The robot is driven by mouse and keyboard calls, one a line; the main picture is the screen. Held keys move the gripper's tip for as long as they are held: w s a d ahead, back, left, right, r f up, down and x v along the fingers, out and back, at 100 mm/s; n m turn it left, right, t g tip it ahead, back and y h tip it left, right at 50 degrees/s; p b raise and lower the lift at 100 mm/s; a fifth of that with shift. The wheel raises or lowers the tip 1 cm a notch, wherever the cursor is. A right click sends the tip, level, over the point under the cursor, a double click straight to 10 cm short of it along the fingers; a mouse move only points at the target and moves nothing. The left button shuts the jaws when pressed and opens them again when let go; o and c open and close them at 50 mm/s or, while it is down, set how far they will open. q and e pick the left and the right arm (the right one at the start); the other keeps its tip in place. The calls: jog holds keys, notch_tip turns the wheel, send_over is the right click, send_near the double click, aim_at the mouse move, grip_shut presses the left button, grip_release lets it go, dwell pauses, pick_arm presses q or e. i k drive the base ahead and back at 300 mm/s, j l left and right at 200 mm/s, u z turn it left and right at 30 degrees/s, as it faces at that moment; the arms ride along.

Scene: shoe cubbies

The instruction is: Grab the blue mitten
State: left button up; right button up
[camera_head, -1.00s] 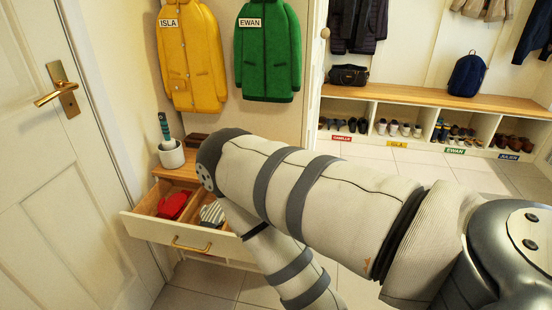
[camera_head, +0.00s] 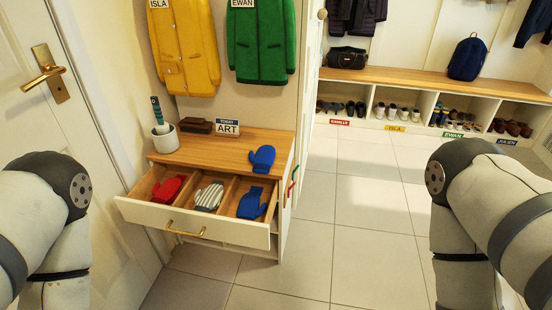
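One blue mitten (camera_head: 262,158) lies on the wooden top of the small cabinet, near its right front edge. A second blue mitten (camera_head: 250,203) lies in the right compartment of the open drawer (camera_head: 190,218). A grey striped mitten (camera_head: 209,197) lies in the middle compartment and a red mitten (camera_head: 169,189) in the left one. My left arm is at the left edge and my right arm at the right edge, both well away from the mittens. Both grippers are outside the view.
A door (camera_head: 40,150) is at left. The tiled floor (camera_head: 340,230) at right is clear.

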aim_at(263, 160)
jog(key=i+l, duration=0.15)
jog(key=l, duration=0.15)
jog(key=i+l+u, duration=0.1)
jog(key=i+l, duration=0.2)
jog(key=l, duration=0.3)
jog(key=i+l, duration=0.25)
jog(key=i, duration=0.25)
jog(key=j+u, duration=0.05)
